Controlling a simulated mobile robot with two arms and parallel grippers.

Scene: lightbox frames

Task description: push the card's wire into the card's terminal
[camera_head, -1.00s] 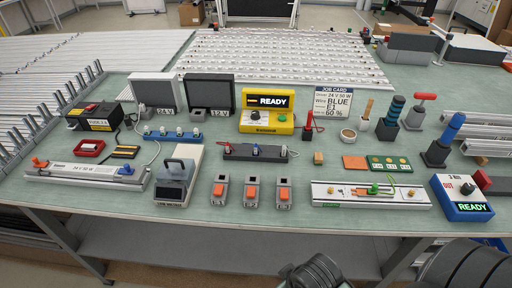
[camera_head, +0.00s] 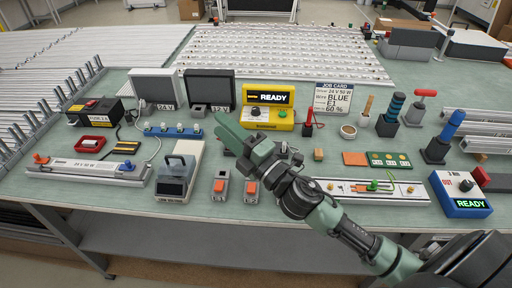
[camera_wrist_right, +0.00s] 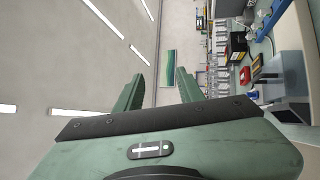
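The job card (camera_head: 333,99) at the back reads 24 V 50 W, BLUE, E1, 60 %. Two small grey terminal blocks with orange levers, one at left (camera_head: 221,186) and one at right (camera_head: 251,189), stand near the front. A third is hidden behind my right arm. The dark strip holding the wire ends is almost wholly covered by my right gripper (camera_head: 224,127), so I cannot make out the blue wire. This gripper hangs above the table's middle, pointing left. In the right wrist view its fingers (camera_wrist_right: 158,88) are apart with nothing between them. My left gripper is out of view.
A yellow READY box (camera_head: 267,110) stands behind the gripper. A white rail unit (camera_head: 400,191) lies right, partly behind my arm. A blue READY box (camera_head: 461,194) is far right.

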